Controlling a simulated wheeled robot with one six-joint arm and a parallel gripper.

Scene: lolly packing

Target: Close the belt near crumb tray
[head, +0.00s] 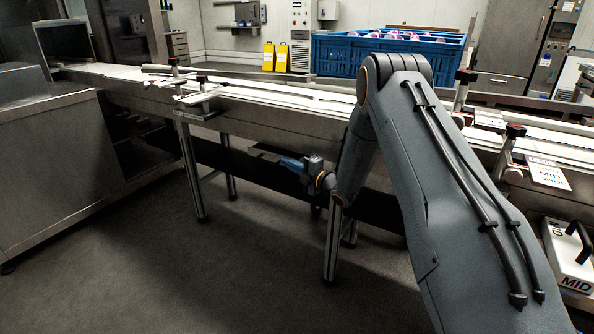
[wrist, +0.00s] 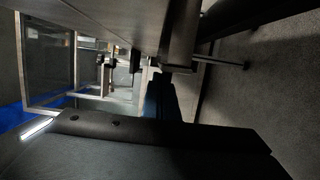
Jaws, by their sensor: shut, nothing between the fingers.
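The belt (head: 240,95) runs across the head view as a long pale strip on a metal frame. A long dark flat tray or shelf (head: 232,165), which may be the crumb tray, lies below it between the legs. My gripper (head: 284,161) is low under the belt's near side, in front of this dark shape, pointing left. It is shut and holds nothing. Whether it touches the tray is unclear. In the wrist view, a narrow dark blue shape (wrist: 157,95), probably my fingers, sits above a broad dark surface (wrist: 150,137) that I cannot identify surely.
Metal legs (head: 192,172) stand near my gripper. A blue crate (head: 345,56) with wrapped lollies stands behind the belt. A steel cabinet (head: 50,160) stands at left. A box marked MID (head: 568,262) is at lower right. The floor (head: 200,280) in front is clear.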

